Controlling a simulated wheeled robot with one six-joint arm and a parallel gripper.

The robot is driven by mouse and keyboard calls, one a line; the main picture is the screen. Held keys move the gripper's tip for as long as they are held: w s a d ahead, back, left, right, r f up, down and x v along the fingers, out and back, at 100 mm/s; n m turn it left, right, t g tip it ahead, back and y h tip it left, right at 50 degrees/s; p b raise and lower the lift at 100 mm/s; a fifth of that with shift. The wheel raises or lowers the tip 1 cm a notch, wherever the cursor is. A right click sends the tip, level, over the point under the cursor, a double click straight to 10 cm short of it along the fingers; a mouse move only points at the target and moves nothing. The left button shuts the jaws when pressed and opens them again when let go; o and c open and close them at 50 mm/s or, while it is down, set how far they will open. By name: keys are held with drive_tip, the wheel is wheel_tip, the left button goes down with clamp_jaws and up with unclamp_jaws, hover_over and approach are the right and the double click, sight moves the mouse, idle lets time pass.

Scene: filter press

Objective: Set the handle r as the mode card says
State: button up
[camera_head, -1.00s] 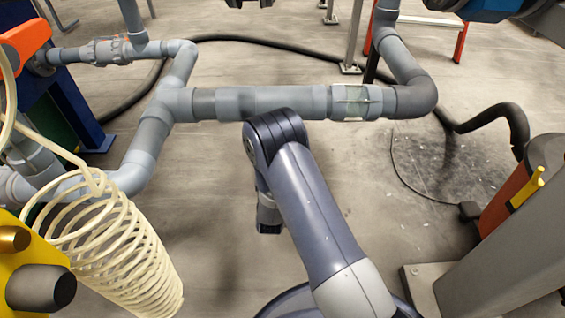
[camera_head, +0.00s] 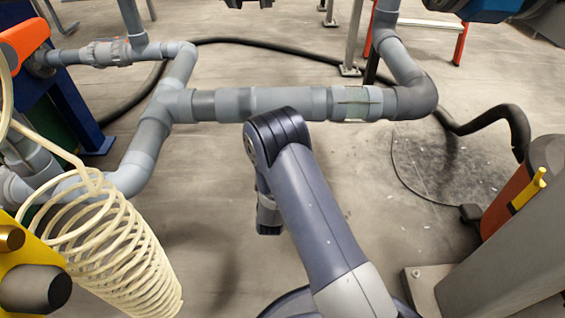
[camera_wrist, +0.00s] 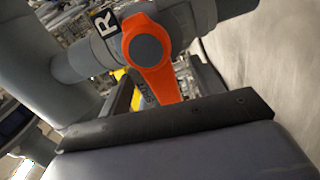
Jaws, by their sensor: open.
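Handle r (camera_wrist: 155,70) is an orange lever with a grey round hub on a grey pipe valve in the wrist view. A white label with a black R (camera_wrist: 106,24) sits left of its hub. The lever points down and slightly right in the picture, and its lower end meets the dark edge of my gripper (camera_wrist: 165,122). I cannot tell whether they touch. My gripper is open and holds nothing that I can see; its fingertips are not distinct. In the head view my arm hangs in front of the grey pipe. No mode card is readable in either view.
A grey pipe (camera_head: 290,103) crosses the head view behind my arm. An orange part (camera_head: 24,42) is at the upper left. A cream coiled hose (camera_head: 110,255) stands at the lower left, and a grey post (camera_head: 510,255) at the right.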

drive_tip(key=s, duration=0.7)
drive_tip(key=shift+a+b, duration=0.15)
drive_tip(key=shift+b, duration=0.25)
drive_tip(key=w+p, duration=0.1)
drive_tip(key=w, duration=0.6)
drive_tip(key=shift+w+d, duration=0.15)
drive_tip(key=shift+d, duration=0.05)
drive_tip(key=shift+f+n+p, duration=0.1)
drive_tip(key=shift+n+p, duration=0.25)
drive_tip(key=shift+n, duration=0.25)
drive_tip(key=shift+f+n+p, duration=0.45)
drive_tip(key=shift+n, duration=0.65)
